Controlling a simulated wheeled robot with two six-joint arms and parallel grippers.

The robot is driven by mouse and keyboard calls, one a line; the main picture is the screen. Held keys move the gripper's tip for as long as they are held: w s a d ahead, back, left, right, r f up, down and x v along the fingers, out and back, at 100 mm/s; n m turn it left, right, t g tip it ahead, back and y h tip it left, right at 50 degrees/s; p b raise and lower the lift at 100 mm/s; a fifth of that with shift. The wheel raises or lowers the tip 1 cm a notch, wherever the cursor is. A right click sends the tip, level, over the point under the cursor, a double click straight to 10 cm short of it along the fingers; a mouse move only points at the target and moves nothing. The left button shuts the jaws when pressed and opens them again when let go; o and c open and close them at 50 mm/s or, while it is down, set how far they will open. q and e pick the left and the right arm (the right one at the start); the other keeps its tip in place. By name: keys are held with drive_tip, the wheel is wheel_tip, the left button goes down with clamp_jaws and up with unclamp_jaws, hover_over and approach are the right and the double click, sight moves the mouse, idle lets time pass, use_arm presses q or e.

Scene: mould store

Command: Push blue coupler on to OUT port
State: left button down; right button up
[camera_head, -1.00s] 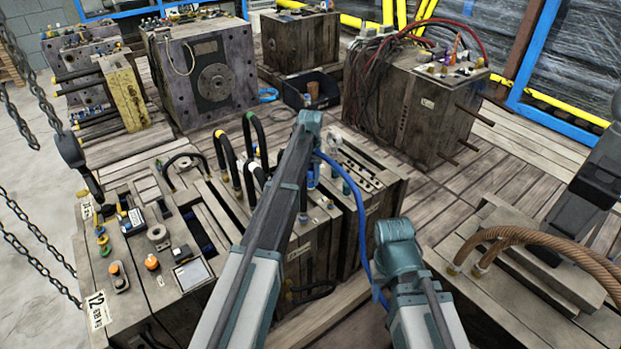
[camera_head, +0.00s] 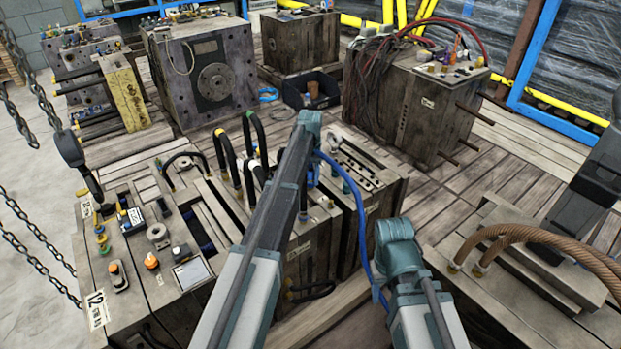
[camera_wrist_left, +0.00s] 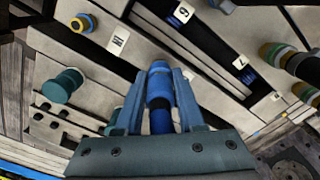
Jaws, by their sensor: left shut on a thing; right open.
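My left gripper (camera_wrist_left: 160,82) is shut on the blue coupler (camera_wrist_left: 159,95), which lies between its two teal fingers in the left wrist view. In the head view the coupler (camera_head: 313,176) shows only in part beside my left arm, above the wooden mould block (camera_head: 325,245). A blue hose (camera_head: 360,215) hangs from it in an arc to the right. I cannot make out the OUT port or whether the coupler touches one. My right gripper (camera_head: 380,292) is low and mostly hidden by its own wrist, near the hose, apart from the coupler.
Green fittings (camera_wrist_left: 63,85) and a blue-and-yellow fitting (camera_wrist_left: 82,22) stand near the coupler. Black hoses (camera_head: 228,160) loop up left of my left arm. A chain hook (camera_head: 75,160) hangs at the left. Brown hoses (camera_head: 540,238) arch at the right. Planks (camera_head: 440,205) between blocks are clear.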

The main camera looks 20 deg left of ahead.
use_arm(q)
drive_tip(key=shift+c, duration=2.2)
unclamp_jaws()
